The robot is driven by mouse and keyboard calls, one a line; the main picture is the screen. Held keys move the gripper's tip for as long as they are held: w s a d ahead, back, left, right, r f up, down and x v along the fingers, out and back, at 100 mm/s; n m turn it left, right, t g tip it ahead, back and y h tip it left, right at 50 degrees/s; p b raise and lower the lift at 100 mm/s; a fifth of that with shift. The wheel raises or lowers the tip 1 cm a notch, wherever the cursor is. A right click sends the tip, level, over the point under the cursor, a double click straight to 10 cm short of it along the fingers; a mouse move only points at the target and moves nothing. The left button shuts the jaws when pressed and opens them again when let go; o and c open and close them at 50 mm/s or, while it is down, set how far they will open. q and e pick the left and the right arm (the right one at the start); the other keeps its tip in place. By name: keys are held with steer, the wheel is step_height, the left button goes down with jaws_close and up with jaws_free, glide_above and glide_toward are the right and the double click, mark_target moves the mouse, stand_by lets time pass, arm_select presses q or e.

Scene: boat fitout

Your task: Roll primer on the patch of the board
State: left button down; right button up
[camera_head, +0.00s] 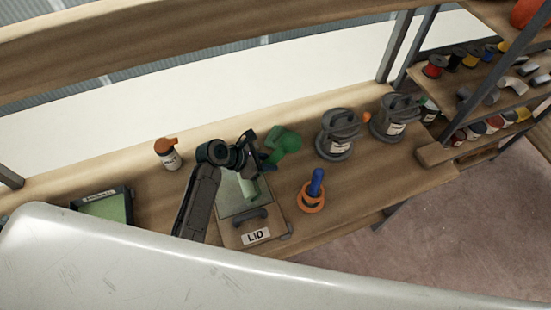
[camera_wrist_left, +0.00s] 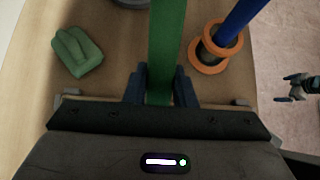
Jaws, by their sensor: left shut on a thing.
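My left gripper (camera_head: 250,160) is over the bench and shut on a long green bar (camera_wrist_left: 163,45), which also shows in the wrist view between its fingers (camera_wrist_left: 160,88). The bar looks like a tool handle; its far end is out of the wrist view. A pale green cylinder (camera_head: 250,188), perhaps a roller, shows just below the gripper in the head view, over a shallow box with a lid marked LID (camera_head: 256,222). A green-faced panel with a dark frame and a label (camera_head: 105,207) is at the left. I cannot make out a patch on it. A small dark gripper-like shape (camera_wrist_left: 299,86) shows over the floor.
A green object (camera_head: 284,144) lies behind the gripper. An orange ring with a blue handle (camera_head: 313,193) stands right of the box. An orange-capped bottle (camera_head: 169,154) and grey canisters (camera_head: 338,135) stand along the back. A pale curved surface (camera_head: 200,262) crosses the foreground.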

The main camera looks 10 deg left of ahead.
stand_by(0.3)
arm_select(q)
steer(key=shift+s+a+f, duration=0.1)
steer(key=shift+s+a, duration=0.35)
steer(key=shift+a, duration=0.25)
steer(key=shift+s+a+r, duration=0.1)
steer(key=shift+s+a, duration=0.3)
steer(key=shift+a, duration=0.25)
steer(key=shift+s+a+f, duration=0.1)
steer(key=shift+s+a, duration=0.35)
steer(key=shift+a, duration=0.25)
steer(key=shift+s+a, duration=0.15)
steer(key=shift+a, duration=0.05)
steer(key=s+a, duration=0.1)
steer(key=a, duration=0.1)
steer(key=s+a, duration=0.1)
steer(key=shift+a, duration=0.35)
step_height(320, 180, up, 8)
